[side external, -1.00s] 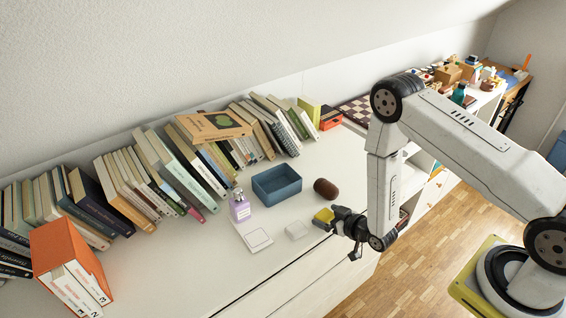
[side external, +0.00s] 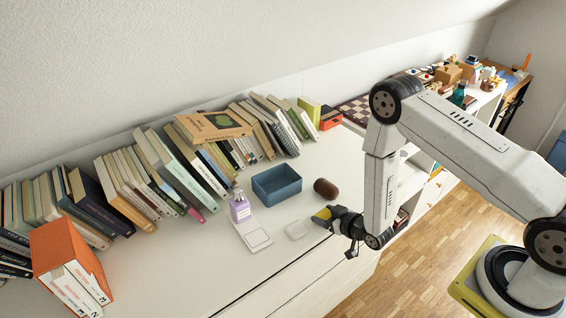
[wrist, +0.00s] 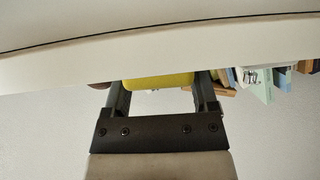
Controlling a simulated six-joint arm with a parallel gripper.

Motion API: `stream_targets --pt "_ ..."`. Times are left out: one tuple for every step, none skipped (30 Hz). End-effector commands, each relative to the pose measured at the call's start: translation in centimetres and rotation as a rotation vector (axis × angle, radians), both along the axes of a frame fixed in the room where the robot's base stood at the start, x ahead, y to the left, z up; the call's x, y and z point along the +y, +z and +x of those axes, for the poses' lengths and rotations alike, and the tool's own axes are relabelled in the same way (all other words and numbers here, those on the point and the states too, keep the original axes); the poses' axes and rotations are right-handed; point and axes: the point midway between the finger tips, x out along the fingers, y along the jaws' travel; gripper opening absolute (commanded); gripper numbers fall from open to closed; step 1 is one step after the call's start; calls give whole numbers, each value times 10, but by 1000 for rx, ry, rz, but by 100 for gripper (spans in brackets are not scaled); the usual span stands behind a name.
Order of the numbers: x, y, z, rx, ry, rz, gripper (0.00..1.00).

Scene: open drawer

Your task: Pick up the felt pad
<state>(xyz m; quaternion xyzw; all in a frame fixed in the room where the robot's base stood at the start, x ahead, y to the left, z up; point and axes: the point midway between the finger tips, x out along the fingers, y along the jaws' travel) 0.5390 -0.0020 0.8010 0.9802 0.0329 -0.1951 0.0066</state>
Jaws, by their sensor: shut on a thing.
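A yellow pad (side external: 320,215), which I take to be the felt pad, is at the front edge of the white dresser top. My gripper (side external: 329,217) reaches in from the right and is shut on it. In the wrist view the yellow pad (wrist: 158,82) lies between the two fingers of my gripper (wrist: 160,88). The fingers hide part of the pad in the side view. I cannot tell whether it still touches the top.
On the white top (side external: 205,262) stand a blue open box (side external: 277,188), a brown rounded object (side external: 325,188), a small white block (side external: 297,230), a lilac bottle (side external: 240,209) and a flat white square (side external: 257,239). Books (side external: 180,170) line the wall.

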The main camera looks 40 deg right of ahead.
Motion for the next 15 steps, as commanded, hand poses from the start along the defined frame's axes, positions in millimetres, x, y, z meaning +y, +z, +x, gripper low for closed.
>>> stream_targets --pt "0 0 0 0 0 0 21" --pt "0 0 0 0 0 0 21" --pt "0 0 0 0 0 0 21" --pt "0 0 0 0 0 0 21" --pt "0 0 0 0 0 0 21" --pt "0 1 0 0 0 0 21" --pt "0 1 0 0 0 0 21" --pt "0 1 0 0 0 0 21" --pt "0 2 0 -1 0 0 21" --pt "0 3 0 -1 0 0 21" --pt "0 4 0 -1 0 0 21" --pt "0 6 1 -2 0 0 21" --pt "0 8 1 -2 0 0 21" --pt "0 10 0 -1 0 0 21" --pt "0 12 0 -1 0 0 21"
